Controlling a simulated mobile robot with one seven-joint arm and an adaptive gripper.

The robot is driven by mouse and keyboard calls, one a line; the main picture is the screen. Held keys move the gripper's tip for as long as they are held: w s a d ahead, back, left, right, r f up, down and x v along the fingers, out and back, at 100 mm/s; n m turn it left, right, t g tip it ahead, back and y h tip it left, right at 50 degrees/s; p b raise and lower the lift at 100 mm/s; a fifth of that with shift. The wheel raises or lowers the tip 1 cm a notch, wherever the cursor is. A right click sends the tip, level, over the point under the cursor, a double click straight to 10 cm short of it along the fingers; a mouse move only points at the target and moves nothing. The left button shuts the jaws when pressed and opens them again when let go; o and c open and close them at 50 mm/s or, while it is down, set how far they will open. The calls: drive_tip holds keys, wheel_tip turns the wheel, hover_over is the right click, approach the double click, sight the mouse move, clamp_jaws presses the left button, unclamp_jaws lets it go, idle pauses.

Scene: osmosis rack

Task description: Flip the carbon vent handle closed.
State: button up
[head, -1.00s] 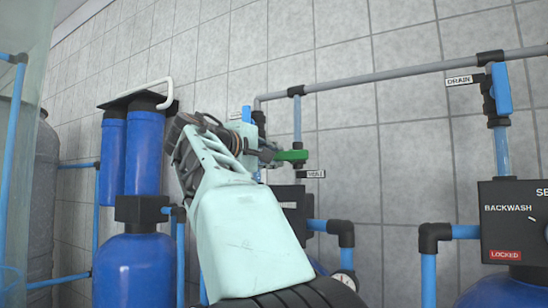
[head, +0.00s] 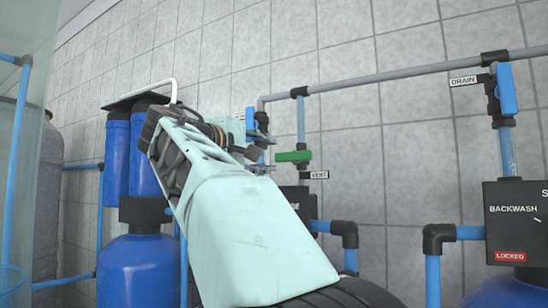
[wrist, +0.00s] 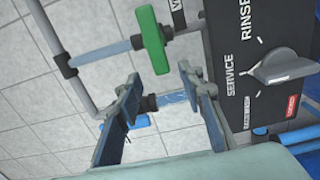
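The green vent handle (head: 293,156) sits on a vertical blue pipe just above the VENT label (head: 319,175). It lies crosswise to the pipe. In the wrist view the green handle (wrist: 151,45) also lies across its pipe, beyond the fingertips. My gripper (head: 262,158) is just left of the handle in the head view, apart from it. In the wrist view my gripper (wrist: 159,75) has its fingers spread wide, with nothing held between them.
A black control box (wrist: 255,65) with a grey selector knob (wrist: 283,68) is close to the right finger in the wrist view. A grey pipe (head: 400,75) runs above the handle. A blue DRAIN handle (head: 507,88) is farther right. Blue tanks (head: 138,270) stand left.

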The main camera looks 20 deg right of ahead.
drive_tip(key=v, duration=0.6)
drive_tip(key=shift+s+a, duration=0.2)
drive_tip(key=shift+w, duration=0.1)
